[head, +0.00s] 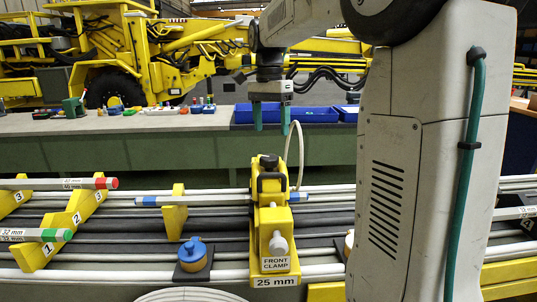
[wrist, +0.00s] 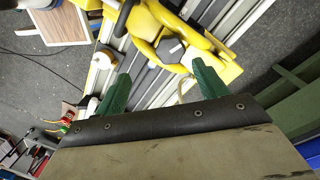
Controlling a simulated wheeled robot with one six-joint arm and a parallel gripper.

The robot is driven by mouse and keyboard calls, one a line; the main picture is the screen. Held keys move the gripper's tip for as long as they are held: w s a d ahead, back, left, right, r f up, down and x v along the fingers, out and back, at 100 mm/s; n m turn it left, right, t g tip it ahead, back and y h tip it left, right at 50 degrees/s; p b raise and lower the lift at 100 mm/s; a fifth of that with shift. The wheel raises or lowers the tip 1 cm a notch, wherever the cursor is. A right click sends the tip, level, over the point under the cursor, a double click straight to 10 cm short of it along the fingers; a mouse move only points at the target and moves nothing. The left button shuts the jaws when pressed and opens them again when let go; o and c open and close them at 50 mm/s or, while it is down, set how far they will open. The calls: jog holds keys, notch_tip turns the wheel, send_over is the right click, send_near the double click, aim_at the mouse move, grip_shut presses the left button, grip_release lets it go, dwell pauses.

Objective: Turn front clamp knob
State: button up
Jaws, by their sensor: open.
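The yellow front clamp (head: 270,215) stands upright on the rails in the middle of the head view, with "FRONT CLAMP" and "25 mm" labels. A black knob (head: 268,162) is on its top and a light grey knob (head: 279,243) is on its front face. In the wrist view the yellow clamp body shows a dark round knob (wrist: 171,48) with a white mark. My gripper (head: 271,127) is open and empty, pointing down above the black knob and apart from it. Its green fingers also show in the wrist view (wrist: 161,70), with nothing between them.
A white hose (head: 299,140) arches up beside the clamp, close to the fingers. A blue-capped round part (head: 193,254) sits left of the clamp. Rods lie on numbered yellow supports (head: 75,218) at left. Blue bins (head: 313,115) stand on the back bench.

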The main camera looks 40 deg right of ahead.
aim_at(269, 157)
jog(key=n, duration=0.6)
jog(key=shift+f, duration=0.35)
jog(key=n, duration=0.4)
jog(key=shift+w+f+n+t, duration=0.3)
jog(key=shift+t, duration=0.1)
jog(key=n, duration=0.3)
jog(key=shift+w+d+f, duration=0.1)
jog(key=shift+w, duration=0.1)
notch_tip(269, 157, down, 8)
jog(key=shift+r, duration=0.15)
jog(key=c, duration=1)
